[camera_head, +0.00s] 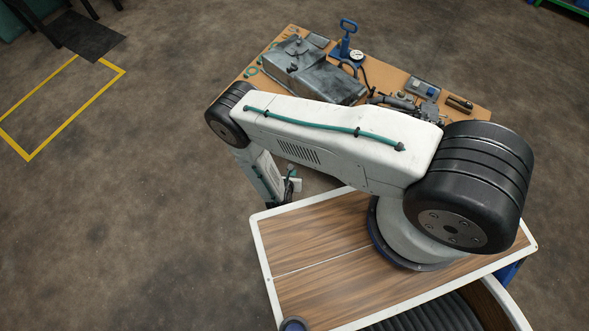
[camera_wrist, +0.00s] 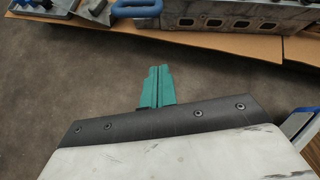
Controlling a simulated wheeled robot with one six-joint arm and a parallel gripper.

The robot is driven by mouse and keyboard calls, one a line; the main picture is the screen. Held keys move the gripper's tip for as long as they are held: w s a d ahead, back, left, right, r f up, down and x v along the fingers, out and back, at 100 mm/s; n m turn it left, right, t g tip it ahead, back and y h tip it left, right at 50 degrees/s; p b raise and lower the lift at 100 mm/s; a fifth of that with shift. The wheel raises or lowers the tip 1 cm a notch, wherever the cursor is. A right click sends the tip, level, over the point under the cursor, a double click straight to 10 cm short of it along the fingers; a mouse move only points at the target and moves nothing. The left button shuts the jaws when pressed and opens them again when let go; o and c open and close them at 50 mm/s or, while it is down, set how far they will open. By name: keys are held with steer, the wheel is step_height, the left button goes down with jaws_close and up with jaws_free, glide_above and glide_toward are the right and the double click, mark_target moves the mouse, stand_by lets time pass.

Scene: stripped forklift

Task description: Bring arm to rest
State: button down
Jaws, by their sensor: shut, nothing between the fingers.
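My gripper (camera_wrist: 157,88) shows in the wrist view as two teal fingers pressed together, with nothing between them. It points toward the workbench edge, over bare floor. In the head view my white arm with black joints reaches left from its base on my wood-topped deck, then bends down at the elbow. The lower arm is partly hidden behind the upper link, and the fingertips are hard to make out there.
A brown-topped workbench (camera_head: 470,114) stands beyond my arm. It carries a grey metal housing (camera_head: 325,80), a blue hand pump (camera_head: 345,38) with a gauge, and several tools. Open floor (camera_head: 130,210) lies left, with a yellow-marked rectangle (camera_head: 75,117).

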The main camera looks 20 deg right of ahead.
steer(key=shift+s+a+r, duration=0.25)
steer(key=shift+s+r, duration=0.1)
